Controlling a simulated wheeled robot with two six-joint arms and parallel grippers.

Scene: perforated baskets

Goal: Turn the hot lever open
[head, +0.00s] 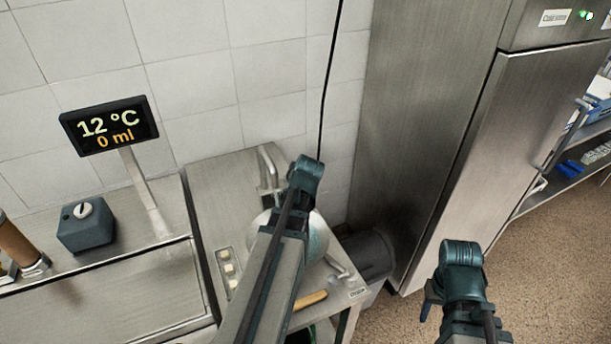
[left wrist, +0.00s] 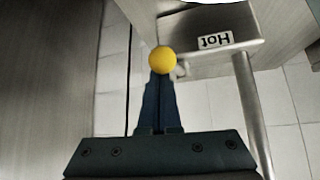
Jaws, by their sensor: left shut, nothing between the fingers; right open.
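The hot lever (left wrist: 215,64) shows in the left wrist view as a grey metal rod with a yellow ball knob (left wrist: 162,60) at its end. A white "Hot" label (left wrist: 215,40) appears upside down on the steel surface beside it. My left gripper (left wrist: 159,78) is shut, its fingertips at the knob; I cannot tell whether they touch it. In the head view my left arm covers part of the sink unit, and the hot lever and left fingers cannot be made out. My right gripper (head: 430,300) is open and empty, away from the sink over the floor.
A display (head: 109,125) reads 12 °C and 0 ml. A faucet (head: 268,168) rises behind my left arm. A "Drain" label (head: 357,293) marks the sink unit's front right. A grey bin (head: 368,255) and steel fridge (head: 525,120) stand to the right.

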